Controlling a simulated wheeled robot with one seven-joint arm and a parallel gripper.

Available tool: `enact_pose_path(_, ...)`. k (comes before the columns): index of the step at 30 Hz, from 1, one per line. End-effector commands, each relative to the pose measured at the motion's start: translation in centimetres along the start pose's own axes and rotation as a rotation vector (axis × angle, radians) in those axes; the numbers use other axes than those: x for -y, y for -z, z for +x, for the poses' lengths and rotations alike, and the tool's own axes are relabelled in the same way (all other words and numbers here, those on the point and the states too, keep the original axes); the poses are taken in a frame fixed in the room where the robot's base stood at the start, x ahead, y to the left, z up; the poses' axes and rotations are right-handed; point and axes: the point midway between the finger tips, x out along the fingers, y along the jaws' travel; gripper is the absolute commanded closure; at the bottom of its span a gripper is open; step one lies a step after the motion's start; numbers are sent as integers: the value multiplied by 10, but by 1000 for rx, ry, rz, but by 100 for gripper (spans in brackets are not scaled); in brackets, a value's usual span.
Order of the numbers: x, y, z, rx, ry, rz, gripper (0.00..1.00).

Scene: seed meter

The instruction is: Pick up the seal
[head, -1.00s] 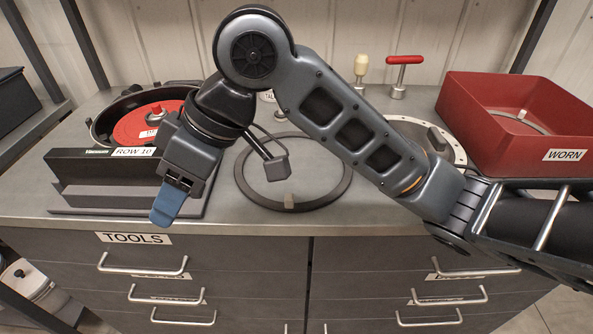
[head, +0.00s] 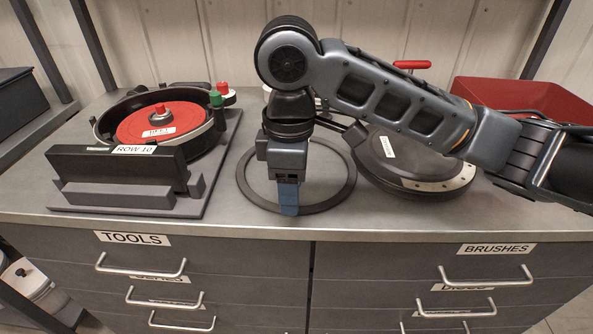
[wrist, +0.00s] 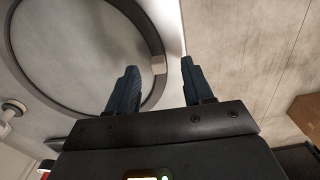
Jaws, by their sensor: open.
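The seal is a thin dark ring (head: 335,199) lying flat on the grey counter, in the middle. In the wrist view the ring (wrist: 148,33) fills the upper left, with a small pale grey tab (wrist: 158,65) on its rim. My gripper (head: 288,208) points down over the ring's front edge and hides the tab in the head view. In the wrist view my gripper (wrist: 160,64) is open and empty, its two blue fingers on either side of the tab's line of sight. I cannot tell how far the fingertips are above the counter.
A seed meter housing with a red disc (head: 160,127) and a dark ROW 10 block (head: 120,169) stands left of the ring. A dark round lid (head: 405,170) lies close on the right. A red bin (head: 520,97) is behind my arm. The counter's front edge is near.

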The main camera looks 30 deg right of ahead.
Motion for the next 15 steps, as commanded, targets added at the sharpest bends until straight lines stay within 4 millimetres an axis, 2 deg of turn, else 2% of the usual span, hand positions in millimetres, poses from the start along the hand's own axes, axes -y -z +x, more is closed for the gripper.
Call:
enact_pose_path(3, -2, 0, 16, 0, -1, 2, 49)
enact_pose_path(6, -2, 0, 23, 0, -1, 2, 49)
enact_pose_path(14, -2, 0, 25, -2, -2, 1, 49)
enact_pose_path(15, -2, 0, 25, -2, -2, 1, 53)
